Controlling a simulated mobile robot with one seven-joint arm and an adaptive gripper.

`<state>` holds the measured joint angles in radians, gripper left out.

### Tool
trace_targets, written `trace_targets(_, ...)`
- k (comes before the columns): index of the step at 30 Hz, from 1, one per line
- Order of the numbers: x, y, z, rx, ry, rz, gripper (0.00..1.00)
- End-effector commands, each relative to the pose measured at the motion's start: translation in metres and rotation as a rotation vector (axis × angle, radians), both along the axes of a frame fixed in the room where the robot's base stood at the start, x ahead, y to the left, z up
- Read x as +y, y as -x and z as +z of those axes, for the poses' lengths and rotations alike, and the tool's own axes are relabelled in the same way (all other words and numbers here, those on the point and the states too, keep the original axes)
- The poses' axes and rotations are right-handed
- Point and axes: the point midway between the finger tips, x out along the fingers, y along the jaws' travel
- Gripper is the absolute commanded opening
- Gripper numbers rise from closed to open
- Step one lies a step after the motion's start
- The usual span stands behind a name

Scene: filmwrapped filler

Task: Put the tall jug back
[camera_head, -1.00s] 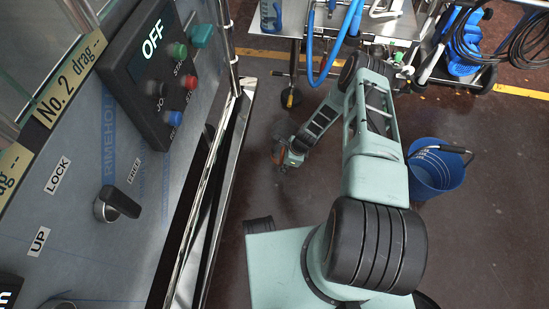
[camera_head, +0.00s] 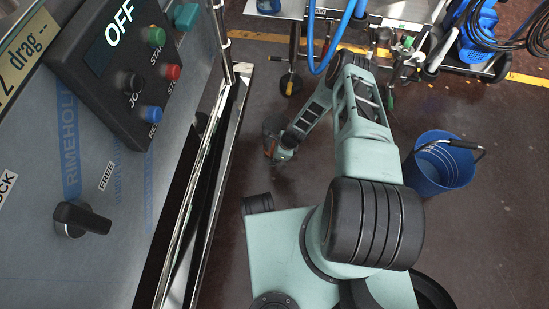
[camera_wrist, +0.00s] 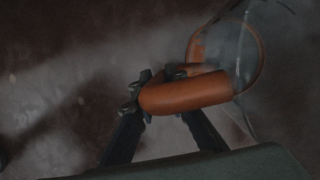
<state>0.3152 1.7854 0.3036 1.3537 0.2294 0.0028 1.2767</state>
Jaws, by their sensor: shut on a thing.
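In the wrist view the two dark fingers of my gripper (camera_wrist: 160,103) are shut on the orange handle of the tall jug (camera_wrist: 185,95). The jug's clear body and orange rim (camera_wrist: 262,62) show beyond the handle, over dark floor.
A control panel machine (camera_head: 75,190) with a metal rail (camera_head: 190,200) fills the left. A steel table (camera_head: 400,10) with blue hoses (camera_head: 335,40) stands at the back. A blue bucket (camera_head: 437,170) stands on the floor at right. Open floor lies around the gripper.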

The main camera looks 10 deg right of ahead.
Motion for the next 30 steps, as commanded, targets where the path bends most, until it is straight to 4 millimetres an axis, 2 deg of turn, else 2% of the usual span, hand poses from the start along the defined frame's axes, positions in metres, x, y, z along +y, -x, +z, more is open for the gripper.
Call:
trace_targets(9,0.0,-0.001,-0.003,-0.001,0.0,0.0,0.0)
trace_targets(10,0.0,0.0,-0.002,0.0,0.0,0.0,0.15)
trace_targets(14,0.0,0.0,-0.002,0.0,0.0,0.0,0.29)
trace_targets(26,0.0,0.0,0.004,0.0,0.0,0.001,0.3)
trace_targets(30,-0.007,0.001,0.029,0.0,0.0,-0.002,0.3)
